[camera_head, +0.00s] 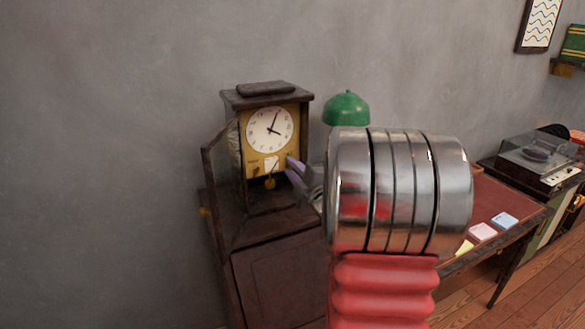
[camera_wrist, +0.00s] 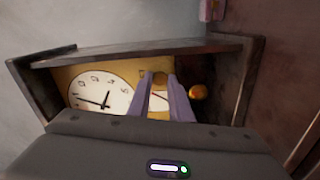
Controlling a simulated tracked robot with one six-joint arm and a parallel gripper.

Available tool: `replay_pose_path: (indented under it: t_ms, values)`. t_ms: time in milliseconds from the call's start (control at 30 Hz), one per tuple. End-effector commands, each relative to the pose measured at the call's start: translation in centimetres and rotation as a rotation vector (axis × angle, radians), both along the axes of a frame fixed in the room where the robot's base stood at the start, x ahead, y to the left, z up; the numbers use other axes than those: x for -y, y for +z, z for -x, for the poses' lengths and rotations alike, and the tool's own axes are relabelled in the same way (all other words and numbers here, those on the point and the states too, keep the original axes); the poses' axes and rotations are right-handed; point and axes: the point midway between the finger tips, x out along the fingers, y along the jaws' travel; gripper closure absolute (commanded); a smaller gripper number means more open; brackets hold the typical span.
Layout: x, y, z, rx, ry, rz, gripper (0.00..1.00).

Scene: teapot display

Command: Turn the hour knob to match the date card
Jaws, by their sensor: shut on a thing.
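The clock (camera_head: 262,130) is a dark wooden case with a brass-yellow front, standing on a dark cabinet. Its white dial (camera_head: 269,130) has one hand toward the upper right and one toward the lower right. A small white card (camera_head: 271,163) sits below the dial; its writing is too small to read. My gripper (camera_head: 290,161) reaches in from the right. In the wrist view its pale purple fingers (camera_wrist: 160,78) are shut on the right-hand knob (camera_wrist: 160,77), beside the card (camera_wrist: 158,101). The knob's label is not readable. A round brass pendulum bob (camera_head: 270,183) hangs below.
The clock's door (camera_head: 221,165) stands open to the left. A green lamp (camera_head: 346,108) is behind my arm. A red-topped desk (camera_head: 500,207) with several coloured cards is at right, with a record player (camera_head: 538,150) beyond. My arm hides part of the desk.

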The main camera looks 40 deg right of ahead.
Motion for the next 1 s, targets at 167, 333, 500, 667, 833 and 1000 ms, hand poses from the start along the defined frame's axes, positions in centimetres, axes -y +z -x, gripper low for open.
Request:
replay_pose_path:
  t_ms: [167, 333, 500, 667, 833, 1000]
  values:
    - [0.37, 0.32, 0.10, -0.001, -0.008, 0.027, 1.00]
    - [0.39, 0.36, 0.10, -0.001, -0.008, 0.031, 1.00]
    - [0.40, 0.40, 0.10, -0.001, -0.009, 0.030, 1.00]
    - [0.30, 0.34, 0.07, -0.002, -0.007, 0.030, 0.71]
    - [0.19, 0.21, 0.04, -0.004, -0.004, 0.029, 0.63]
    - [0.12, 0.16, 0.05, -0.005, -0.003, 0.028, 0.63]
